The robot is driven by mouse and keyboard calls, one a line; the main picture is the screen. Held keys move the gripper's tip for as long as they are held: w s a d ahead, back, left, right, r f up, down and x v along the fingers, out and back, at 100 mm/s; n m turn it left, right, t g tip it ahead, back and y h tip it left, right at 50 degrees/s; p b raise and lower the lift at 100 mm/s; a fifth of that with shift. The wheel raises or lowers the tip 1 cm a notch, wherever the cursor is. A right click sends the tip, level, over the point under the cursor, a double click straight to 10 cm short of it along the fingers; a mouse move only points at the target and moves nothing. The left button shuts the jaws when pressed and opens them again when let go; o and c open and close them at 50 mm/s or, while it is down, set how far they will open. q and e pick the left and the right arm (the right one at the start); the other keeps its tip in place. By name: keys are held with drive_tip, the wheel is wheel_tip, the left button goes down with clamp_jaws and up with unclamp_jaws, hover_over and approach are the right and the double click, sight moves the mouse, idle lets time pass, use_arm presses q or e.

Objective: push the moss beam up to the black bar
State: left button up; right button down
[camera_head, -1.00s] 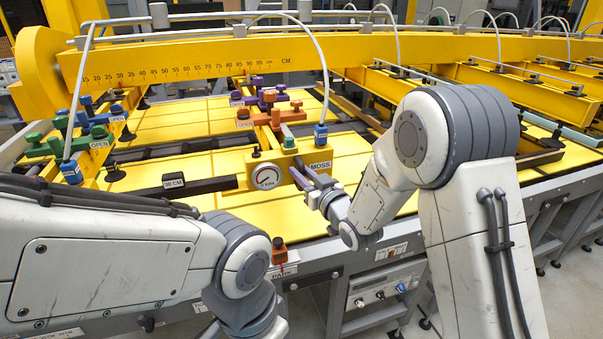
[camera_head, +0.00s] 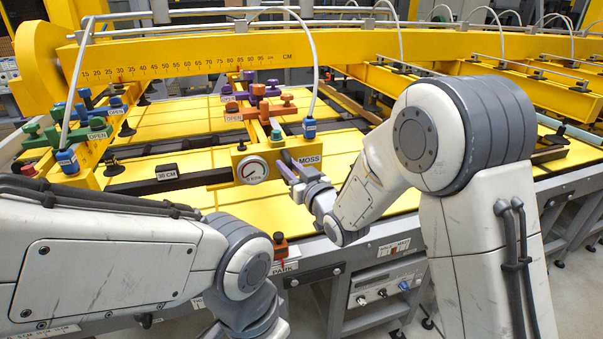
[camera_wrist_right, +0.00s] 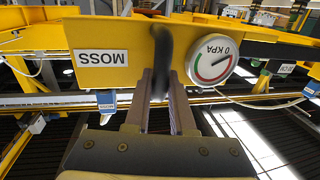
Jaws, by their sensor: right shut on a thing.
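The moss beam (camera_head: 309,171) is yellow, with a MOSS label and a round gauge on its end plate. In the right wrist view the plate (camera_wrist_right: 102,76) fills the upper middle, upside down. My right gripper (camera_head: 292,177) is at the front of the plate. In the wrist view its fingers (camera_wrist_right: 161,95) are shut on a dark upright handle (camera_wrist_right: 162,50) between label and gauge. The black bar (camera_head: 205,180) lies left of the beam; its right end appears to meet the plate's left edge, though contact is unsure. My left gripper is out of view below.
A black 30 CM block (camera_head: 167,172) sits at the bar. Another yellow beam with green and blue knobs (camera_head: 97,123) stands at the left. A yellow ruler beam (camera_head: 180,68) crosses behind. An orange knob (camera_head: 280,243) is at the front edge. Yellow panels lie below.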

drive_tip(key=shift+s+a+b, duration=0.3)
drive_tip(key=shift+a, duration=0.55)
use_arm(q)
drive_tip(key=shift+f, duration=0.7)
use_arm(e)
drive_tip(key=c, duration=0.8)
unclamp_jaws()
drive_tip(key=shift+a, duration=0.1)
drive_tip(key=shift+o, duration=0.2)
